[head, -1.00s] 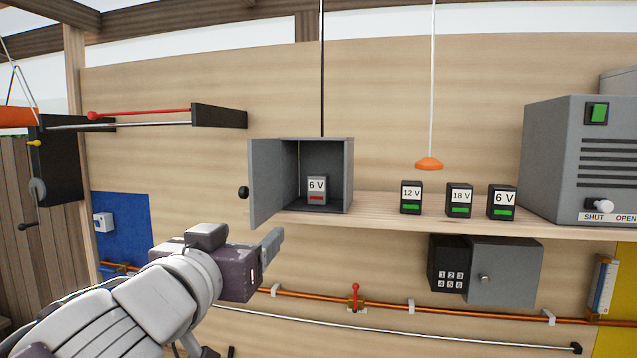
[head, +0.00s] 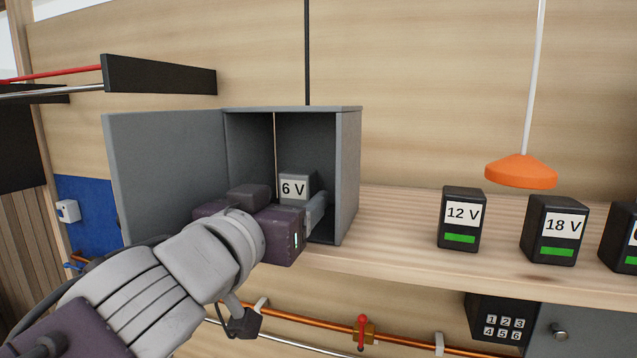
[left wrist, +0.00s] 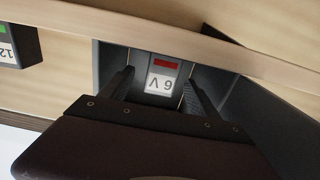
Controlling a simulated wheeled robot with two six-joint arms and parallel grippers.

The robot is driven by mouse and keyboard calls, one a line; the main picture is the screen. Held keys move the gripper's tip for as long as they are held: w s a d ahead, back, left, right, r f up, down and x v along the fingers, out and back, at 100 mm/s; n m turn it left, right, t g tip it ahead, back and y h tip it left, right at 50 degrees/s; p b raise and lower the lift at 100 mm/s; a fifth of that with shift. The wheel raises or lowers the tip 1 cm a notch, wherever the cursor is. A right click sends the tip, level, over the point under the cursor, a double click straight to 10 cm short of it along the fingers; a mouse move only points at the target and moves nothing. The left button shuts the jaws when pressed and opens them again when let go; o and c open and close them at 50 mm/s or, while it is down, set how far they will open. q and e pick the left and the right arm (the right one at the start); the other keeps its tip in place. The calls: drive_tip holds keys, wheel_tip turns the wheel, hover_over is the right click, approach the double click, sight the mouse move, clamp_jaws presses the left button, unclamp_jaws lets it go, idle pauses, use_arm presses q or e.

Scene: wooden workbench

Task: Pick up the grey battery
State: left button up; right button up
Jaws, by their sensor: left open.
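The grey battery (head: 296,184), labelled 6 V, stands inside the open grey box on the shelf. In the head view its lower part is hidden behind my left gripper (head: 300,208), which reaches into the box opening. In the left wrist view the battery (left wrist: 162,79) appears upside down, with its 6 V label and red bar showing between the two open fingers of the left gripper (left wrist: 158,85). I cannot tell whether either finger touches it. My right gripper is not in view.
The grey box (head: 349,175) has its door (head: 160,170) swung open to the left. Black batteries marked 12 V (head: 461,218) and 18 V (head: 554,230) stand on the shelf (head: 395,225) to the right. An orange lamp (head: 520,172) hangs above them.

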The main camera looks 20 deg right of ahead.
sight(295, 193)
use_arm(q)
drive_tip(key=shift+w+d, duration=0.4)
drive_tip(key=shift+w, duration=0.15)
drive_tip(key=shift+s+a+r+p, duration=0.4)
drive_tip(key=shift+s+r+p, duration=0.1)
drive_tip(key=shift+p, duration=0.1)
drive_tip(key=shift+w, duration=0.1)
drive_tip(key=x, duration=0.4)
drive_tip(key=shift+w+d+f+p, duration=0.1)
drive_tip(key=shift+d+f+p, duration=0.05)
drive_tip(key=shift+f+p, duration=0.25)
drive_tip(key=p+x, duration=0.1)
drive_tip(key=x, duration=0.1)
drive_tip(key=shift+w+d, duration=0.1)
drive_tip(key=shift+w, duration=0.4)
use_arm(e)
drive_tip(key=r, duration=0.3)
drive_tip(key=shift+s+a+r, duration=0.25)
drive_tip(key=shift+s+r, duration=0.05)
use_arm(q)
drive_tip(key=shift+d, duration=0.1)
drive_tip(key=shift+c, duration=0.3)
